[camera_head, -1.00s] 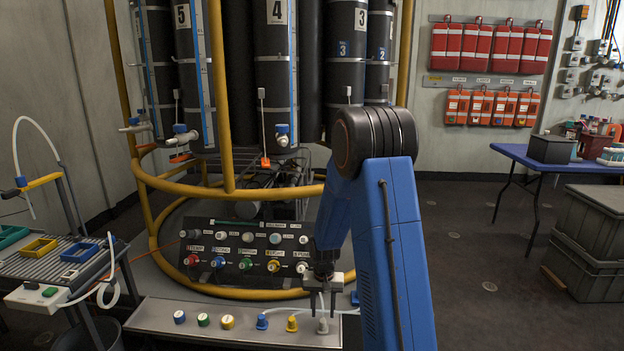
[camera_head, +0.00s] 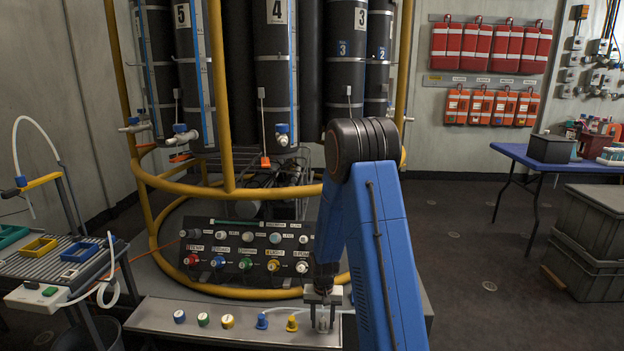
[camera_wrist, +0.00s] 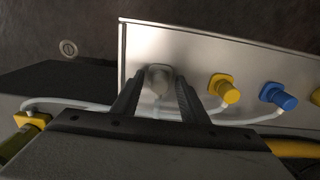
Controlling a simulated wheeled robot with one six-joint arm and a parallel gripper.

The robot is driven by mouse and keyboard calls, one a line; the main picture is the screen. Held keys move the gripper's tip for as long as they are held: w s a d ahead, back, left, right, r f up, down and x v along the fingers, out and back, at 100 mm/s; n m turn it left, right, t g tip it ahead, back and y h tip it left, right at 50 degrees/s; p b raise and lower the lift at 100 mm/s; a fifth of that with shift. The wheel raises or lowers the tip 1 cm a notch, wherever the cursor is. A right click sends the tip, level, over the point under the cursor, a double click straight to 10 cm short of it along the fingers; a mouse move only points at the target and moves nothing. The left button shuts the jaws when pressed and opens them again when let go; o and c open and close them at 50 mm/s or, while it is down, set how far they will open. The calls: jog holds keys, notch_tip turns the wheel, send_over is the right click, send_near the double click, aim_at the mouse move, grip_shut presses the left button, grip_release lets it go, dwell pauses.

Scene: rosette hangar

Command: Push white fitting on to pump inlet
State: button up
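The white fitting (camera_head: 322,322), pale grey-white in this light, stands upright at the right end of the metal tray (camera_head: 230,335). In the wrist view the fitting (camera_wrist: 159,77) sits between my finger tips, with a narrow gap at each side. My gripper (camera_head: 322,318) points down around it, open; I see no firm contact. A pale hose (camera_wrist: 80,105) runs near it and passes partly behind my gripper. The sloped black panel (camera_head: 245,250) stands behind the tray. At its lower right is a white port (camera_head: 302,268), whose label seems to read PUMP.
A yellow fitting (camera_head: 292,323) and a blue fitting (camera_head: 262,321) stand left of the white one. Several coloured caps line the tray's left. A yellow rail (camera_head: 230,293) curves around the panel. A side bench (camera_head: 60,270) stands at left.

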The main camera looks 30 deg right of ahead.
aim_at(323, 320)
dwell(0.6)
grip_shut()
jog(key=shift+r, duration=2.95)
